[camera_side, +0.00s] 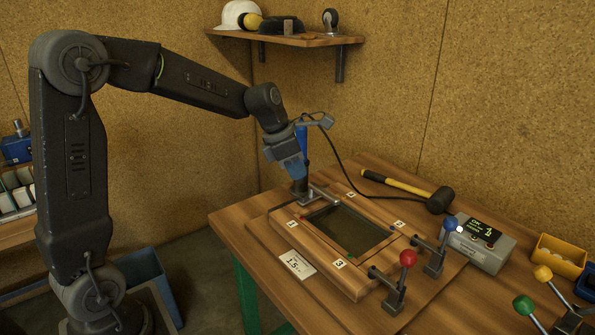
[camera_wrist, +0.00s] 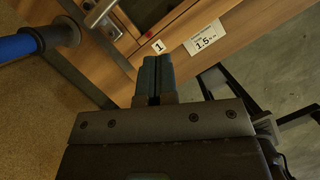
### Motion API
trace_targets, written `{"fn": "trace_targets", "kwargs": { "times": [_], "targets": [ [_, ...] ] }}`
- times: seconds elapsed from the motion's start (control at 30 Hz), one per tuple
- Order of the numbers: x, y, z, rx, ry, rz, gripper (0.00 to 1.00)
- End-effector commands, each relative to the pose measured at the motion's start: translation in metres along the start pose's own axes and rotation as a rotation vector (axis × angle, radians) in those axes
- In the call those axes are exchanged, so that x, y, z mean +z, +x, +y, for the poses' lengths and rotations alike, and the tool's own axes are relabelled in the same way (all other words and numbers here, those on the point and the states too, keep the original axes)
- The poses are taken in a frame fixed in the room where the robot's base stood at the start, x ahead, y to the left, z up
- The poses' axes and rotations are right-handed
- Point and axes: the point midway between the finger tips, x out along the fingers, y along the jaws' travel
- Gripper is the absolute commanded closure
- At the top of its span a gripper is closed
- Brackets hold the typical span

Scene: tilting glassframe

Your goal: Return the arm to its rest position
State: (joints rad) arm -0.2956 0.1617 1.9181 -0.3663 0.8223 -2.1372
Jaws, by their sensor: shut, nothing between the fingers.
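My gripper (camera_side: 293,172) is at the end of the arm, over the far left corner of the wooden frame (camera_side: 345,279). In the wrist view its two blue fingers (camera_wrist: 153,62) are together with nothing between them, near the label 1 (camera_wrist: 158,46). The frame lies on the table around a dark glass pane (camera_side: 352,230). A clamp with an upright blue handle (camera_side: 302,145) stands beside my gripper; the handle also shows in the wrist view (camera_wrist: 20,45). Whether my gripper touches this clamp cannot be told.
Red-knobbed (camera_side: 408,258) and blue-knobbed (camera_side: 450,223) levers stand at the frame's right side. A mallet (camera_side: 405,188), a grey display box (camera_side: 482,245) and a yellow bin (camera_side: 560,255) lie beyond. A shelf (camera_side: 290,40) hangs on the wall. Air above the table is mostly clear.

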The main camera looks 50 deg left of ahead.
Motion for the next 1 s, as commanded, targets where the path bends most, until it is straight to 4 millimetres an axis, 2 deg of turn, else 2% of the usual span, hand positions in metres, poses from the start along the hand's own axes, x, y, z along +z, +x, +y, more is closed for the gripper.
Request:
{"fn": "trace_targets", "kwargs": {
  "times": [0.13,0.27,0.5,0.7,0.9,1.0],
  "targets": [
    [-0.001,-0.006,-0.007,0.006,0.073,-0.001,1.0],
    [-0.007,-0.024,-0.032,0.027,0.343,0.003,1.0],
    [-0.039,-0.065,-0.097,0.084,1.134,0.044,1.0],
    [-0.078,-0.086,-0.142,0.128,1.8,0.115,1.0],
    [-0.116,-0.094,-0.172,0.151,2.362,0.212,1.0],
    [-0.129,-0.095,-0.18,0.153,2.54,0.251,1.0]
  ]
}}
